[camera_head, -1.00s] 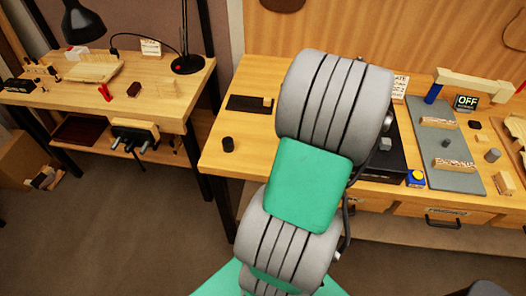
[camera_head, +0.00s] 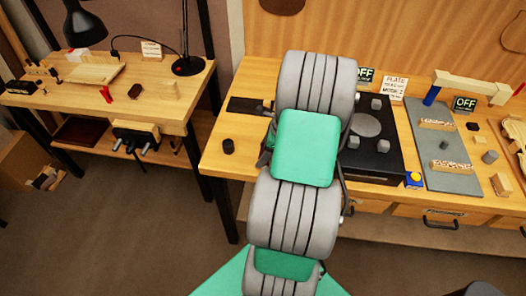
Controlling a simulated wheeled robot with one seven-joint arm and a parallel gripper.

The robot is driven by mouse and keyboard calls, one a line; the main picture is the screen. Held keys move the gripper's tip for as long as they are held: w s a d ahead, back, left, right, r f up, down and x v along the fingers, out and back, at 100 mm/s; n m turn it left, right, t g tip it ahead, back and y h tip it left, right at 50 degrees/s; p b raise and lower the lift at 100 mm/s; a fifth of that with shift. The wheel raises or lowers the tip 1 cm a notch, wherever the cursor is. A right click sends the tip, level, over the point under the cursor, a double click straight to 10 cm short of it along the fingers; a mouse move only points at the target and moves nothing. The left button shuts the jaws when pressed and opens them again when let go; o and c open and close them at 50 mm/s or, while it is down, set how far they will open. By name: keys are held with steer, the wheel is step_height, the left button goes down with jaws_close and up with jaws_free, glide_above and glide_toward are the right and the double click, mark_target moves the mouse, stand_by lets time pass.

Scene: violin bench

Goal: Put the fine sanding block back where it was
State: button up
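I cannot tell for sure which piece is the fine sanding block. A dark red-brown block (camera_head: 135,90) and a pale tan block (camera_head: 170,90) lie on the left bench. A flat dark pad (camera_head: 243,103) lies at the back left of the right bench. My arm stands in front of the pad's right end and hides most of my gripper. Small grey parts show beside the arm at the pad, perhaps of my gripper (camera_head: 268,107). Its fingertips and anything between them cannot be made out.
A black hot plate unit (camera_head: 380,160) stands right of my arm with small grey blocks on it. A grey mat (camera_head: 440,180) holds wooden pieces further right. A black cylinder (camera_head: 228,146) stands near the right bench's left edge. A lamp (camera_head: 187,66) stands on the left bench.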

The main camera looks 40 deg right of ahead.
steer(key=o, duration=0.4)
steer(key=shift+o, duration=0.2)
steer(key=v, duration=1.2)
steer(key=w+a+r+n+h, duration=0.1)
steer(key=w+a+r+n, duration=0.15)
steer(key=a+n, duration=0.55)
steer(key=w+a+r+n+h, duration=0.1)
steer(key=w+a+r+n, duration=0.15)
steer(key=a+n, duration=0.55)
steer(key=s+a+r+n, duration=0.1)
steer(key=s+a+n, duration=0.2)
steer(key=a+n, duration=0.3)
steer(key=s+a+r+n, duration=0.1)
steer(key=s+a+n, duration=0.2)
steer(key=a+n, duration=0.3)
steer(key=shift+s+a+r+n+h+b, duration=0.25)
steer(key=shift+a+r+n+h+b, duration=0.1)
steer(key=shift+a, duration=0.8)
